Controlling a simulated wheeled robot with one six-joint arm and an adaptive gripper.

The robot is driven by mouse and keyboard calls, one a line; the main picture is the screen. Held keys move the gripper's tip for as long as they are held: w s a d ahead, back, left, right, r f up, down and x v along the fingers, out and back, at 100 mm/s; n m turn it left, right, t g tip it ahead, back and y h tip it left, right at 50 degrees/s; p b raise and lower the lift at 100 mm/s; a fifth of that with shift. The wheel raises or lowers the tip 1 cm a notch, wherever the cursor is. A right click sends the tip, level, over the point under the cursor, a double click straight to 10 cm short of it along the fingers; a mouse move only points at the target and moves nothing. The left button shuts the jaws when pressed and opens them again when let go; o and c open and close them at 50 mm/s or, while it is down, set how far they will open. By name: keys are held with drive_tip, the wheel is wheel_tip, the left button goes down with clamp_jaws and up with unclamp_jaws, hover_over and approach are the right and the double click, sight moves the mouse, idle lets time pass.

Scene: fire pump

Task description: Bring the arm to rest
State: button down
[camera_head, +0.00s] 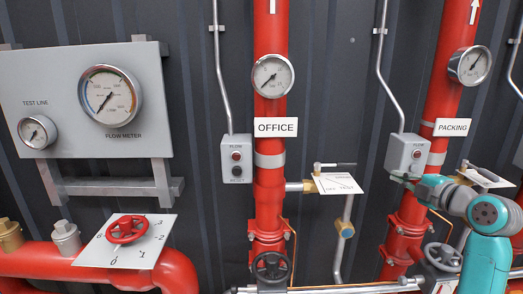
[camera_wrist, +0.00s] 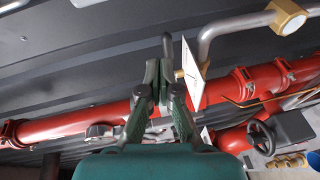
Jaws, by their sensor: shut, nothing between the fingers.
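My gripper (camera_wrist: 160,72) shows in the middle of the wrist view, its green fingers together with nothing between them. A grey lever (camera_wrist: 168,45) and a white plate (camera_wrist: 191,75) appear just beyond and beside the fingertips; I cannot tell whether they touch. In the head view, my teal arm reaches in from the lower right, and its end (camera_head: 403,177) is in front of the PACKING pipe (camera_head: 446,90), just below the grey flow box (camera_head: 407,153). The arm partly hides the lower PACKING pipe and the plate (camera_head: 485,176) behind it.
The red OFFICE pipe (camera_head: 270,110) stands in the middle, with a test plate (camera_head: 340,183) and a black handwheel (camera_head: 271,266). A gauge panel (camera_head: 60,75) and a red valve wheel (camera_head: 127,229) are at left. Grey conduits run along the dark wall.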

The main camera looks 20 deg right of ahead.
drive_tip(key=s+a+f+m+h, duration=0.1)
drive_tip(key=s+a+f+m, duration=0.15)
drive_tip(key=a+f, duration=0.45)
drive_tip(key=s+a+f+m, duration=0.1)
drive_tip(key=a+f+m, duration=0.25)
drive_tip(key=f, duration=0.75)
drive_tip(key=s+a+f+m+h, duration=0.1)
drive_tip(key=s+a+f+m, duration=0.15)
drive_tip(key=a+f, duration=0.4)
drive_tip(key=s+a+f+m+g, duration=0.2)
drive_tip(key=s+a+f+m, duration=0.3)
drive_tip(key=s+a+f, duration=0.5)
drive_tip(key=s+a+r+m+y, duration=0.1)
drive_tip(key=s+a, duration=0.3)
drive_tip(key=s, duration=1)
drive_tip(key=s+a+r+m+y, duration=0.1)
drive_tip(key=s+a, duration=0.3)
drive_tip(key=s, duration=1.1)
drive_tip(key=shift+s+r+m, duration=0.2)
drive_tip(key=shift+m, duration=0.25)
